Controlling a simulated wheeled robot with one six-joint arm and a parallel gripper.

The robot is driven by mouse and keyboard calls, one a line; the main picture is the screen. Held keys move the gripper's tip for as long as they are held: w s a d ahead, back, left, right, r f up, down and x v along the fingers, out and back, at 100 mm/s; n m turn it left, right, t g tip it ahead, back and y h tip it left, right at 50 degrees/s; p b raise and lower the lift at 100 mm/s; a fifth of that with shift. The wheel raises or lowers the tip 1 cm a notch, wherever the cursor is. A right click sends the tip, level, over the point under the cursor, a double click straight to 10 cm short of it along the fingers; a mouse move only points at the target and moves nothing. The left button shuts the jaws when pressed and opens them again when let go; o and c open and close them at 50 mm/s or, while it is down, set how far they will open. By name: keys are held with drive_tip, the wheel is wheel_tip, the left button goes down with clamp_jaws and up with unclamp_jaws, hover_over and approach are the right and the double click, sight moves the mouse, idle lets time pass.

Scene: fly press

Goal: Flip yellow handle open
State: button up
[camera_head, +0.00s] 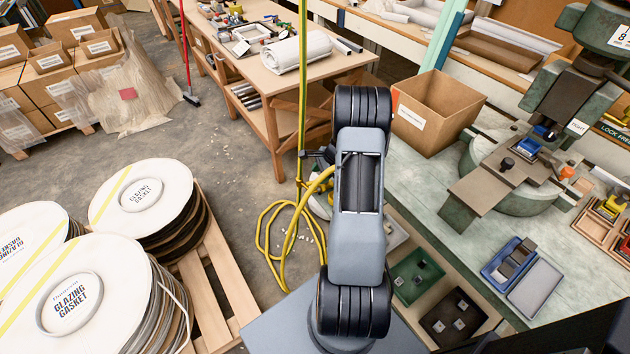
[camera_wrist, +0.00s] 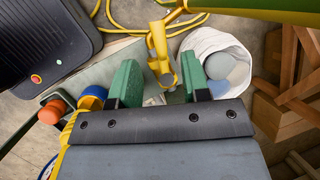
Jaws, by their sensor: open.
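In the wrist view, a yellow handle (camera_wrist: 158,48) hangs from a yellow-green pipe (camera_wrist: 255,9), its lower end between the two green fingers of my gripper (camera_wrist: 163,82). My gripper is open, with the handle nearer its right finger. Whether that finger touches the handle I cannot tell. In the head view, my arm hides most of my gripper and the handle. The upright yellow-green pipe (camera_head: 302,70) stands just left of my arm there.
A white bucket (camera_wrist: 190,45) with grey-blue contents stands beyond the right finger. A yellow hose (camera_head: 262,240) is coiled on the floor. Gasket reels (camera_head: 140,195) on a pallet stand left. A bench (camera_head: 425,215) with a cardboard box (camera_head: 437,105) and press is right.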

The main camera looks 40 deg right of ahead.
drive_tip(key=shift+x, duration=2.15)
clamp_jaws()
